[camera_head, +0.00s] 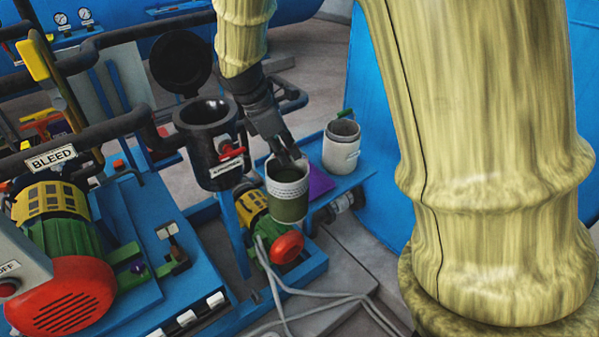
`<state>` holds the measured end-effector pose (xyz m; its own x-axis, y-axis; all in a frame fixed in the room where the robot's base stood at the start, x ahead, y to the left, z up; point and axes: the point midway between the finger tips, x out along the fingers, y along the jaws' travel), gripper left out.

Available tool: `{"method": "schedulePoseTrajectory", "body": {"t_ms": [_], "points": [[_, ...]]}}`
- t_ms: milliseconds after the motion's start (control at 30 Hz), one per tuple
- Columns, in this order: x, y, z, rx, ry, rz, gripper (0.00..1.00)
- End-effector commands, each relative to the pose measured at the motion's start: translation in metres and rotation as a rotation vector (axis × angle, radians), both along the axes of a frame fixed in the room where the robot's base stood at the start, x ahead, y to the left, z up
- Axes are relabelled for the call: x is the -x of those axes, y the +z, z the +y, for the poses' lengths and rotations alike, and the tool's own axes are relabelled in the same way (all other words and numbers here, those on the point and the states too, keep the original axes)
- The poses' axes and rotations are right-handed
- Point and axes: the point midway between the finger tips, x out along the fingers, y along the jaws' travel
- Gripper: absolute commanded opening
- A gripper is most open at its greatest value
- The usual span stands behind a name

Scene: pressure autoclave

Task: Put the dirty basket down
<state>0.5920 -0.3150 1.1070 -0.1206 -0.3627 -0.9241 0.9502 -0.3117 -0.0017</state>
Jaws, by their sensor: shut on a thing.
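My gripper (290,157) points down and is shut on the rim of a basket (289,207), a cylinder with a pale upper band and a dark green lower part. I take this to be the dirty basket. It hangs roughly upright in front of the blue shelf, left of a purple patch (320,184) on that shelf. I cannot tell its exact height. The fingertips at the rim are small and partly hidden.
A second, paler basket (341,154) stands on the blue shelf (352,179) to the right. The black strainer pot (206,150) with its lid (181,62) open is at the left. A motor with a red end (287,247) and loose cables sit below.

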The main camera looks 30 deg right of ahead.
Motion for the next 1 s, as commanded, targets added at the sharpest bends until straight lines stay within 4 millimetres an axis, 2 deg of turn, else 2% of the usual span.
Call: {"method": "schedulePoseTrajectory", "body": {"t_ms": [267, 700, 900, 1000], "points": [[-0.026, 0.000, -0.027, 0.000, 0.004, 0.000, 0.00], [-0.084, -0.008, -0.089, -0.001, 0.002, 0.000, 0.00], [-0.101, -0.011, -0.106, -0.001, 0.004, -0.001, 0.00], [-0.103, -0.012, -0.109, -0.001, 0.004, -0.001, 0.00]]}}
